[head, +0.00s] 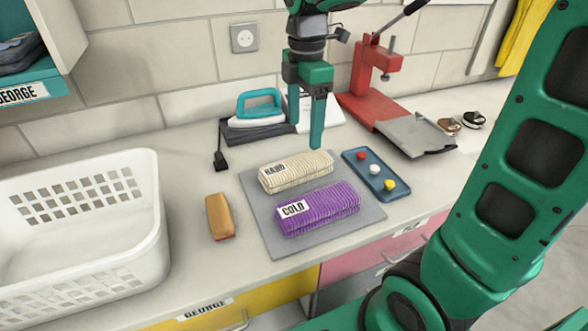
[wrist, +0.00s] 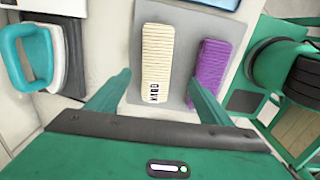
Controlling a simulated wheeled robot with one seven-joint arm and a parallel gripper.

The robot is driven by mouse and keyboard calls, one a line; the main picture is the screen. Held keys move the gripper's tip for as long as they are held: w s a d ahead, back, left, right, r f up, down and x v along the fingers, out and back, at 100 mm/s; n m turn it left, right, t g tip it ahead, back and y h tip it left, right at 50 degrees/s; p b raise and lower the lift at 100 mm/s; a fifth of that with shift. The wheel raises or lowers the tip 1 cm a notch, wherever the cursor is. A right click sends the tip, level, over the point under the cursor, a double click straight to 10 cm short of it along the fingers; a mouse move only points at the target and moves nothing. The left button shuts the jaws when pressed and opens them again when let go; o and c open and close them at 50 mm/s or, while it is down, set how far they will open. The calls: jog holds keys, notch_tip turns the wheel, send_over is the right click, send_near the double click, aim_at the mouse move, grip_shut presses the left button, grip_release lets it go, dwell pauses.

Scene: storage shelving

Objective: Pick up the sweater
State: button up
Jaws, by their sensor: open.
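Two folded ribbed knits lie side by side on a grey mat (head: 262,222). The cream one (head: 312,169) has a label that reads HAND, and the purple one (head: 330,207) has a label that reads COLD. I cannot tell which one the task calls the sweater. My gripper (head: 306,135) is open and empty, pointing down above the back edge of the mat. In the wrist view, the cream knit (wrist: 157,55) shows between the fingertips of my gripper (wrist: 160,77), apart from both. The purple knit (wrist: 211,62) is just beyond the right finger.
A white basket (head: 140,225) stands at the left, with a wooden brush (head: 219,216) beside the mat. A teal iron (head: 258,110) and a red press (head: 368,85) stand behind. A blue tray (head: 370,180) with small coloured pieces lies right of the mat.

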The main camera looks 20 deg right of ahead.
aim_at(297, 162)
jog(key=shift+n, duration=0.4)
jog(key=f, duration=0.7)
jog(key=w+a+f, duration=0.1)
jog(key=f, duration=0.2)
jog(key=shift+a+f, duration=0.1)
jog(key=shift+f, duration=0.3)
jog(key=c, duration=1.3)
